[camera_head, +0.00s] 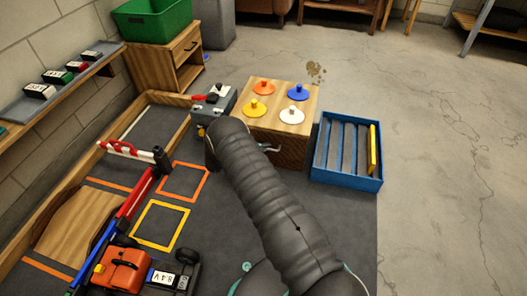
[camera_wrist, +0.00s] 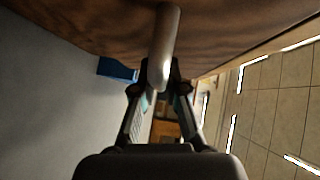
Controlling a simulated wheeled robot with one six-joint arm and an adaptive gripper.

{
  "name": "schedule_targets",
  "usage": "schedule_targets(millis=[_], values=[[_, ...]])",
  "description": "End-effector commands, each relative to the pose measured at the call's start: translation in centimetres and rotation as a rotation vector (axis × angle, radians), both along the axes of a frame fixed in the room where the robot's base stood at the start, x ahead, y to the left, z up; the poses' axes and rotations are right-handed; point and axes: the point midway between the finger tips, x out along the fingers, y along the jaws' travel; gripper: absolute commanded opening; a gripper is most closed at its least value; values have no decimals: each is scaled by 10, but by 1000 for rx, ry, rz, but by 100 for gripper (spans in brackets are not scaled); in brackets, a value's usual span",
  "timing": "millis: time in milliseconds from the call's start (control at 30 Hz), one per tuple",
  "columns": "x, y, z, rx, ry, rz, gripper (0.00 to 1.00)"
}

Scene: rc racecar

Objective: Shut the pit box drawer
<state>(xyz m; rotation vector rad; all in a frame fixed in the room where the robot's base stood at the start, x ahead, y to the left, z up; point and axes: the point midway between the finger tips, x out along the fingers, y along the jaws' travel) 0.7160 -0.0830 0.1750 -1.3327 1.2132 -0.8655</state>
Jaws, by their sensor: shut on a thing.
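The wooden pit box (camera_head: 275,92) stands in the middle of the head view, with coloured knobbed discs on its top. Its darker front face, the drawer front (camera_head: 292,157), is partly hidden by my arm. A silver bar handle (camera_head: 268,149) shows on that front just past my arm. In the wrist view the handle (camera_wrist: 164,40) runs down from the wood into my gripper (camera_wrist: 162,78), which is shut on it. My gripper is largely hidden in the head view. I cannot tell how far the drawer stands out.
An orange racecar (camera_head: 127,268) and a barrier lie on the track at lower left. A wooden cabinet (camera_head: 150,65) stands behind. Floor at right is clear.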

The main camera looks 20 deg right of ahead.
Motion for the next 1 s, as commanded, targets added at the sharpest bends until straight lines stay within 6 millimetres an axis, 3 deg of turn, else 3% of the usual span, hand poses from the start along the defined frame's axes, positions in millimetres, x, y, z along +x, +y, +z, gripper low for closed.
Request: schedule_targets(millis=[33, 67, 133, 633, 767, 1000], values=[[4, -1, 1, 4, -7, 8, 0], [4, -1, 1, 4, -6, 7, 19], [4, -2, 1, 3, -6, 6, 36], [2, 8, 2, 1, -4, 10, 37], [-1, 23, 4, 1, -4, 10, 37], [-12, 68, 11, 2, -5, 8, 37]])
